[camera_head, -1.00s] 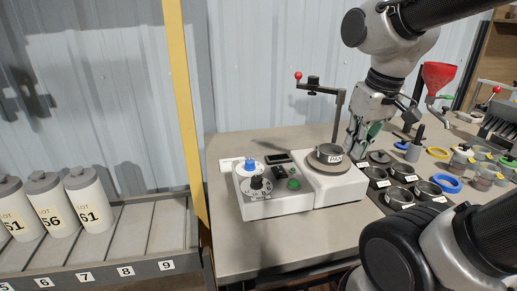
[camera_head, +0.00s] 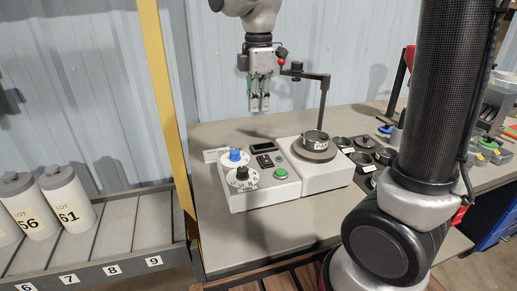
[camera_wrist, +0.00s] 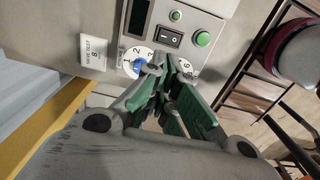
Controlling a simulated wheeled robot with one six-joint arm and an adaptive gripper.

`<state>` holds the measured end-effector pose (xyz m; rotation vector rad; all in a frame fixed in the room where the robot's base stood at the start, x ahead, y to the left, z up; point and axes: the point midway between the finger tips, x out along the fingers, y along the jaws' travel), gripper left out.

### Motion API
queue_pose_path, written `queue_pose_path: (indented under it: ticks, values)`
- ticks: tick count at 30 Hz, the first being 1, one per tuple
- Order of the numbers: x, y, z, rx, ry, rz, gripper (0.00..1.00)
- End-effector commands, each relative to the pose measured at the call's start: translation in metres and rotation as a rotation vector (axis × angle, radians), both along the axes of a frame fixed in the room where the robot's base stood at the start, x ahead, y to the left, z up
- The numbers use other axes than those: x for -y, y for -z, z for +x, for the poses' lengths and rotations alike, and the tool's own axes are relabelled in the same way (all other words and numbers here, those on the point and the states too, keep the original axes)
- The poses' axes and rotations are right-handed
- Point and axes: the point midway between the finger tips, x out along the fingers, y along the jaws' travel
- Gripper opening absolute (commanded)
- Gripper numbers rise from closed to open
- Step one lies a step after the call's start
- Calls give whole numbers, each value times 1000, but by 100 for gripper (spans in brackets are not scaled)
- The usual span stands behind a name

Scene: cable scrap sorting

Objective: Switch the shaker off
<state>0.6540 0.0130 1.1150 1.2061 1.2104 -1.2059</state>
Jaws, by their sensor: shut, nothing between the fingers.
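The shaker (camera_head: 312,178) is a white unit on the bench. A round sieve pan (camera_head: 315,139) sits on its platform at the right. Its control panel at the left carries a blue knob (camera_head: 235,155), a black dial knob (camera_head: 242,174), a dark display (camera_head: 264,147), a black rocker switch (camera_head: 265,161) and a green button (camera_head: 281,173). The wrist view shows the rocker switch (camera_wrist: 170,38) and green button (camera_wrist: 203,38) beyond my fingers. My gripper (camera_head: 259,108) is shut and empty, pointing down above the panel without touching it. My fingers (camera_wrist: 170,66) partly cover the dials in the wrist view.
An arm with a red knob (camera_head: 281,61) reaches over the sieve pan from a post. Several small dishes (camera_head: 362,159) lie right of the shaker. A paper label (camera_wrist: 93,53) lies beside the panel. A yellow post (camera_head: 168,110) and a rack of lot bottles (camera_head: 68,198) stand left.

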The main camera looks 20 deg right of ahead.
Motion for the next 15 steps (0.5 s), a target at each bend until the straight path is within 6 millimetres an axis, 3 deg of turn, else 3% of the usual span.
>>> queue_pose_path:
  ticks: [8,15]
  values:
    - [0,3,0,0,3,0,0]
    - [1,39,-1,-5,4,-2,0]
